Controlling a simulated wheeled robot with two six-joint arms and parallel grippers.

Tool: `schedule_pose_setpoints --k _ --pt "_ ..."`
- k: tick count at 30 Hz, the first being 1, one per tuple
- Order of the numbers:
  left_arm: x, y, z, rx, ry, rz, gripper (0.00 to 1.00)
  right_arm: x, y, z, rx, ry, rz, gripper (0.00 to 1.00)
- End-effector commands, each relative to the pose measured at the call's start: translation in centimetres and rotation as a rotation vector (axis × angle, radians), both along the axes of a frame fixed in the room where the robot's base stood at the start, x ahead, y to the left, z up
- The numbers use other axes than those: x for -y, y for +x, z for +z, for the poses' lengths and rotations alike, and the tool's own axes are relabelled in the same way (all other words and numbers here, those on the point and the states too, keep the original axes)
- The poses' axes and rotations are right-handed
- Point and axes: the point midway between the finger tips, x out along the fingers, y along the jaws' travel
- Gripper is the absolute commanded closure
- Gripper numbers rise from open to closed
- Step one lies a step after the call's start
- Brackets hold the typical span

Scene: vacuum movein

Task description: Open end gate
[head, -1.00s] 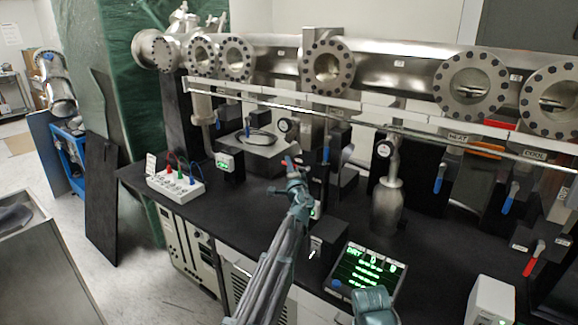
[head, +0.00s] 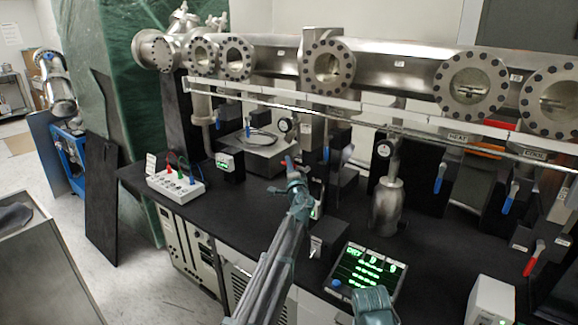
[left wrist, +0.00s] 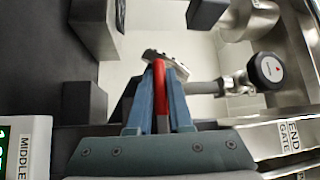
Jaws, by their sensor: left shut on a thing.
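My left gripper (head: 290,164) reaches from the bottom of the head view over the black bench to the valves below the long steel pipe. In the left wrist view its two blue fingers (left wrist: 158,88) are shut on a red handle (left wrist: 160,78), with the red showing between them. A metal piece crosses at the fingertips. The END GATE label (left wrist: 290,137) is on the rail to the right in that view. In the head view the gripper hides the red handle. A teal part of my right arm (head: 374,305) shows at the bottom edge; its fingers cannot be made out.
A gauge (left wrist: 271,70) and metal fittings stand close to the fingers. A box with cables (head: 175,184) is on the bench at left. A green-lit display (head: 366,272) lies to the right of my arm. Several blue-handled valves hang under the rail (head: 400,125).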

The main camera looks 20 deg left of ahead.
Motion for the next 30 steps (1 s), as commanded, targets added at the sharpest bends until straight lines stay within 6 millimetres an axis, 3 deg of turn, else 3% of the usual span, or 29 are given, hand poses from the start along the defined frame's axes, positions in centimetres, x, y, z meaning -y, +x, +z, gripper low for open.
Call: schedule_pose_setpoints --k 14,30 --pt "0.1 0.0 -0.3 -0.031 -0.086 -0.002 1.00 0.0 0.0 1.1 0.000 0.000 0.000 0.04" --pt "1.1 -0.4 -3.3 -0.195 -0.536 -0.001 1.00 0.0 0.0 5.5 0.000 0.000 0.000 0.04"
